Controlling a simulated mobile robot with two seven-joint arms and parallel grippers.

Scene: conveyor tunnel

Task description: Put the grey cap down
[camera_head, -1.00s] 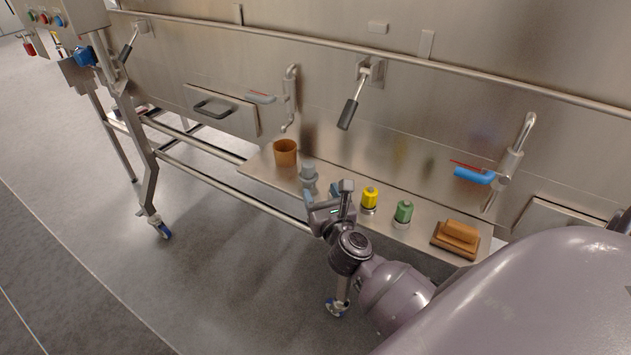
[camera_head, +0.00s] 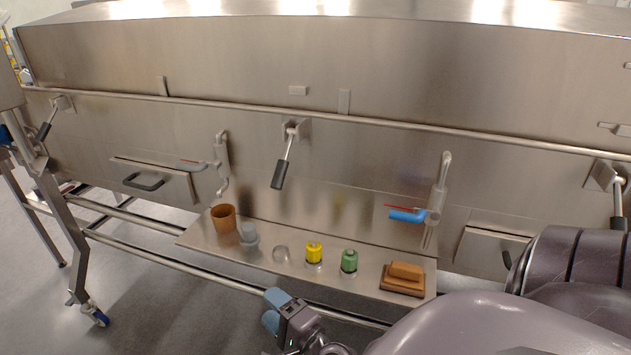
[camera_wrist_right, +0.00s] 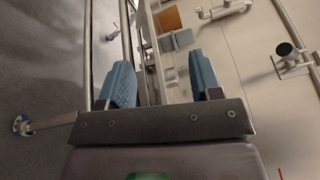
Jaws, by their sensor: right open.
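The grey cap (camera_head: 248,231) stands on the steel shelf (camera_head: 205,240), just right of the brown cup (camera_head: 222,218). It looks upright on a pale round seat, though the contact is too small to make out. My right gripper (camera_head: 272,311) is open and empty, low in front of the shelf and apart from the cap. In the right wrist view the gripper's blue fingers (camera_wrist_right: 162,82) are spread with nothing between them; the grey cap (camera_wrist_right: 182,39) shows beyond them, beside the cup (camera_wrist_right: 168,19). My left gripper is not in view.
Right of the grey cap, an empty clear round seat (camera_head: 281,254), a yellow cap (camera_head: 314,251), a green cap (camera_head: 349,260) and a brown block (camera_head: 406,271) line the shelf. Blue-handled valve (camera_head: 408,215) and black-gripped lever (camera_head: 281,173) jut from the steel wall above.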

